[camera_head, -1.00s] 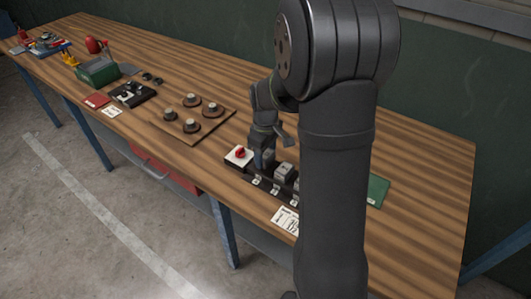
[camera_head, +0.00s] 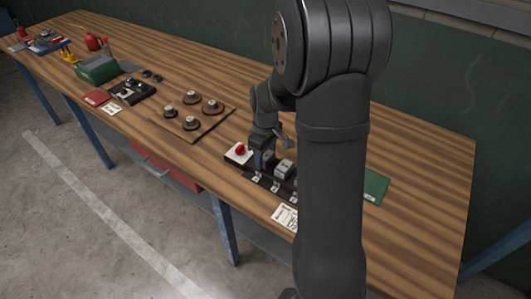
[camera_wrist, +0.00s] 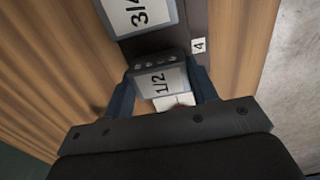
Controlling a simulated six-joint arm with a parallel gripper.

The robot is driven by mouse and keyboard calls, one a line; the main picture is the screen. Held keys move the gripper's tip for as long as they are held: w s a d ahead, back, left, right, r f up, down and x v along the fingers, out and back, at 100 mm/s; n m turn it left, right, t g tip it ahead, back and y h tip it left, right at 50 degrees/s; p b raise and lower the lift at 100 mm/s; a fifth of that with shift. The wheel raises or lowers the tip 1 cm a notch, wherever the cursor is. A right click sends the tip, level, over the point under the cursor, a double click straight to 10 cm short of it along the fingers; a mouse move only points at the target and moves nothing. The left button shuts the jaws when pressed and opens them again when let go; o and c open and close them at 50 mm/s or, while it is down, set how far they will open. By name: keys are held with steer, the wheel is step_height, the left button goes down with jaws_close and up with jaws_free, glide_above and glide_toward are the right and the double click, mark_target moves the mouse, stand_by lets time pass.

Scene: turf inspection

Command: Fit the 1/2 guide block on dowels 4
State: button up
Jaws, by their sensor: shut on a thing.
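The 1/2 guide block (camera_wrist: 158,84), grey with a white label, is between the two blue fingers of my gripper (camera_wrist: 162,95) in the wrist view. My gripper is shut on it. Small round marks line its upper edge. It is over or against the dark rail (camera_wrist: 155,45); whether it touches the rail I cannot tell. A white label reading 4 (camera_wrist: 198,46) lies just beyond it to the right. In the head view my gripper (camera_head: 264,158) is low over the rail's left end, and the held block is mostly hidden. Dowels 4 are not visible.
A 3/4 block (camera_wrist: 141,14) stands close to the held block. A white box with a red knob (camera_head: 240,149) is left of my gripper. A grey block (camera_head: 284,168) stands right on the rail. A wooden board with round pieces (camera_head: 168,125) lies farther left.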

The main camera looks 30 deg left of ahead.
steer(key=shift+f, duration=0.2)
steer(key=o, duration=1.1)
steer(key=shift+o, duration=0.2)
step_height(320, 180, up, 17)
steer(key=shift+r, duration=0.2)
step_height(320, 180, down, 17)
steer(key=shift+f, duration=0.15)
